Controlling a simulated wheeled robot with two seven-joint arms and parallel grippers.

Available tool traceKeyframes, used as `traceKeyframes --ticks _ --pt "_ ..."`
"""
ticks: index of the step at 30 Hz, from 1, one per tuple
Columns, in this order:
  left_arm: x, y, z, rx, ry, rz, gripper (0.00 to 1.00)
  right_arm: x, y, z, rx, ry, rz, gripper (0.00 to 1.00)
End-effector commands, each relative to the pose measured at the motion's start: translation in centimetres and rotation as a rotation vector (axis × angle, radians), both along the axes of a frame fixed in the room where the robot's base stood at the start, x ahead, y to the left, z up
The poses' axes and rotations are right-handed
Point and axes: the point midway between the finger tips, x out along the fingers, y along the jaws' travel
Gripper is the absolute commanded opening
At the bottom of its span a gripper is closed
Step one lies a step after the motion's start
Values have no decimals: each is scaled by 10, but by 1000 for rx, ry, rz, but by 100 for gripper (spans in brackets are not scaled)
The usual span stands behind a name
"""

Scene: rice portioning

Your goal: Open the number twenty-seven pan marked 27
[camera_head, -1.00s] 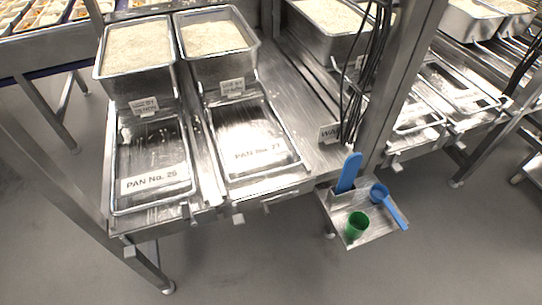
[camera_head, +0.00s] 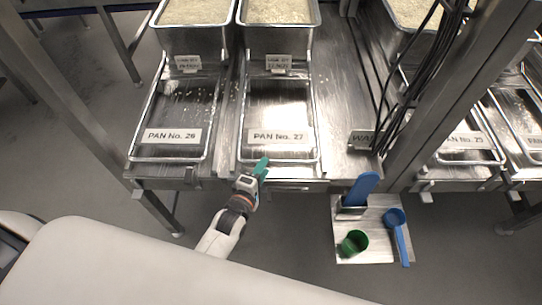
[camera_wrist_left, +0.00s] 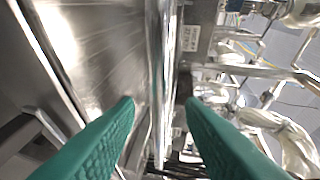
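The pan marked PAN No. 27 (camera_head: 280,104) shows in the head view as a steel, wire-rimmed rectangle with a white label near its front edge. A rice-filled steel container (camera_head: 278,42) with a small tag stands directly behind it. My left gripper (camera_head: 262,166) is at the front edge of pan 27, by its left-front part. In the left wrist view my left gripper (camera_wrist_left: 160,108) has its two green fingers apart, with a shiny steel edge running between them. Contact with the edge cannot be told. My right gripper is not in view.
Pan No. 26 (camera_head: 176,110) lies close on the left. Black cables and a steel post (camera_head: 455,85) stand at the right. A small shelf (camera_head: 375,255) at the front right holds a green cup (camera_head: 354,243), a blue scoop (camera_head: 398,232) and a blue paddle (camera_head: 360,188).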

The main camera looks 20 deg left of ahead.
Motion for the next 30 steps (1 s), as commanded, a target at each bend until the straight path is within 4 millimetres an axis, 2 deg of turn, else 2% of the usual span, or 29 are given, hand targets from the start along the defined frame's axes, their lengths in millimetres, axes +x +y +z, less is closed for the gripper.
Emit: traceKeyframes --ticks 3,9,13,21,23,28,30 --pt "24 -3 -4 1 -1 0 36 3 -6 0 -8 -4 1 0" --pt "48 -6 -9 1 1 1 36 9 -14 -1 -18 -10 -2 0" --pt "54 -6 -11 1 1 1 36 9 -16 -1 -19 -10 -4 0" --pt "55 -7 -11 2 2 -1 36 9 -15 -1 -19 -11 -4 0" --pt "55 -7 -11 2 2 -1 28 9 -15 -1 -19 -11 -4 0" --pt "55 -7 -11 2 2 -1 0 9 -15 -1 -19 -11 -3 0" --pt "55 -7 -11 2 2 -1 0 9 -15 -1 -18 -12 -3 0"
